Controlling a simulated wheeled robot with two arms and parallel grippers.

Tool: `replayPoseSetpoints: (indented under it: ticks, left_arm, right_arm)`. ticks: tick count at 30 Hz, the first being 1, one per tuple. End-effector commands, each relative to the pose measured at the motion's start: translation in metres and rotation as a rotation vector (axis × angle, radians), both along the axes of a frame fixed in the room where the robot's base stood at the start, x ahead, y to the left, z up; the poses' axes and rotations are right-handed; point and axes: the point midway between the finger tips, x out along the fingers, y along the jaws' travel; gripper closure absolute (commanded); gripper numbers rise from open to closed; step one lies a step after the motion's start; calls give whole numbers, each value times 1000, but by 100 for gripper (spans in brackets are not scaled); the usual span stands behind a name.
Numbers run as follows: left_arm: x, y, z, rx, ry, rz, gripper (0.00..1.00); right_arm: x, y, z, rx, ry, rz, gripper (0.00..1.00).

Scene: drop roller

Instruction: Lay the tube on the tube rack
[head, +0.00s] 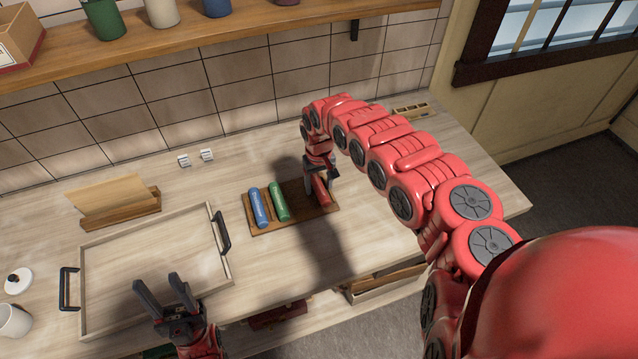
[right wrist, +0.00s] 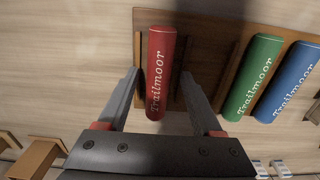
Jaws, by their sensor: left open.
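The tube rack (head: 300,212) is a brown wooden board on the counter. A blue tube (head: 258,207) and a green tube (head: 278,201) lie side by side on its left part. A red tube (head: 321,190) lies on its right part, partly hidden by my right gripper (head: 318,182). In the right wrist view the red tube (right wrist: 160,75) is between the fingers of my right gripper (right wrist: 160,74), with a gap on each side, so the jaws look open around it. The tube lies between two wooden ridges. My left gripper (head: 158,284) is open and empty over the tray's front part.
A wooden tray (head: 160,240) with black handles fills the left of the counter. Behind it stands a wooden holder (head: 118,210) with a sheet. A white mug (head: 14,320) and lid (head: 18,281) are far left. A shelf (head: 240,38) runs above.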

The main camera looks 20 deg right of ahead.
Motion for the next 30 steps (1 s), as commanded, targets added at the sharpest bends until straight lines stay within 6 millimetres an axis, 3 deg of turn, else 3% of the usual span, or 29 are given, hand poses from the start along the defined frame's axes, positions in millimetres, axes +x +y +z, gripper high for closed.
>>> replayPoseSetpoints:
  ticks: [11, 24, 30]
  left_arm:
    - [0, 0, -7, 0, 0, 0, 50]
    - [0, 0, -29, 0, 0, 0, 50]
    - [0, 0, -32, 0, 0, 0, 50]
  right_arm:
    - [1, -1, 16, -2, -1, 1, 33]
    - [1, -2, 96, -3, -4, -1, 33]
    - [0, 0, 114, 1, 0, 0, 33]
